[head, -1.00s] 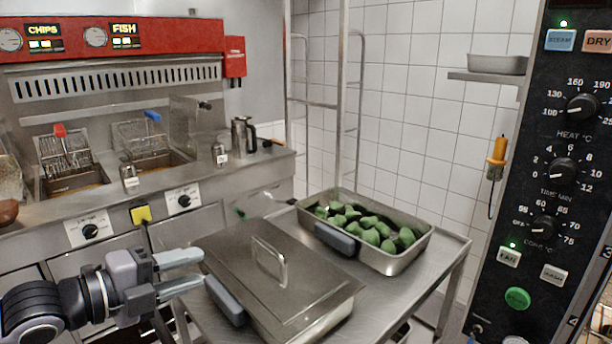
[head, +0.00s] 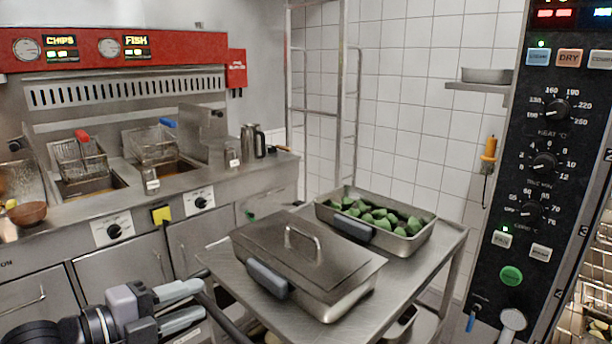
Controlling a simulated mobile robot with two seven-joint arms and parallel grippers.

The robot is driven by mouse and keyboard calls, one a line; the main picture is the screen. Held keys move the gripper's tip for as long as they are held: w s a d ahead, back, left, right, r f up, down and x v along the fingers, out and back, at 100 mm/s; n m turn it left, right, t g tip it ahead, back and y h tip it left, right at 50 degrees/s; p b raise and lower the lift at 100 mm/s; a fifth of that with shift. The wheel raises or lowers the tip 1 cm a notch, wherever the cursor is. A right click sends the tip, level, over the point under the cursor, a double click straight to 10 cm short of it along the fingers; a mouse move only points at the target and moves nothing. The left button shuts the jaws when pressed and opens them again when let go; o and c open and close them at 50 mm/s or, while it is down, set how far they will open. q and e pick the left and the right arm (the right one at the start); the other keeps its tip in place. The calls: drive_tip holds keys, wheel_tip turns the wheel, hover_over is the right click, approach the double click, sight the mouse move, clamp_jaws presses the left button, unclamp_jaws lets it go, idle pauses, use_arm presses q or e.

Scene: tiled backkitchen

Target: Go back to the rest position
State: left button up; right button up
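My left gripper (head: 188,305) is at the lower left of the head view, in front of the fryer cabinets. Its two fingers are apart with nothing between them. It is left of the steel trolley (head: 392,297) and apart from the lidded pan on it. My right gripper is not in view.
On the trolley stand a lidded steel pan (head: 262,237) and an open pan (head: 430,240) of green pieces (head: 372,214). The fryer counter (head: 75,222) runs along the left and back. A black oven control panel (head: 545,165) stands close at right.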

use_arm(q)
drive_tip(key=s+d+f+n+t+y, duration=0.1)
drive_tip(key=s+d+f+n, duration=0.2)
drive_tip(key=f+n, duration=0.35)
drive_tip(key=s+d+f+n+y, duration=0.1)
drive_tip(key=s+d+f+n, duration=0.15)
drive_tip(key=f+n, duration=0.35)
drive_tip(key=s+a+f+n+g+y, duration=0.1)
drive_tip(key=s+a+f+n+y, duration=0.2)
drive_tip(key=s+f+n, duration=0.2)
drive_tip(key=s+a+f+n+y, duration=0.3)
drive_tip(key=s+f, duration=0.5)
drive_tip(key=f, duration=0.4)
drive_tip(key=shift+s+a+f+n+g+y+p, duration=0.35)
drive_tip(key=shift+a+n, duration=0.2)
drive_tip(key=shift+n, duration=0.5)
drive_tip(key=shift+r, duration=0.1)
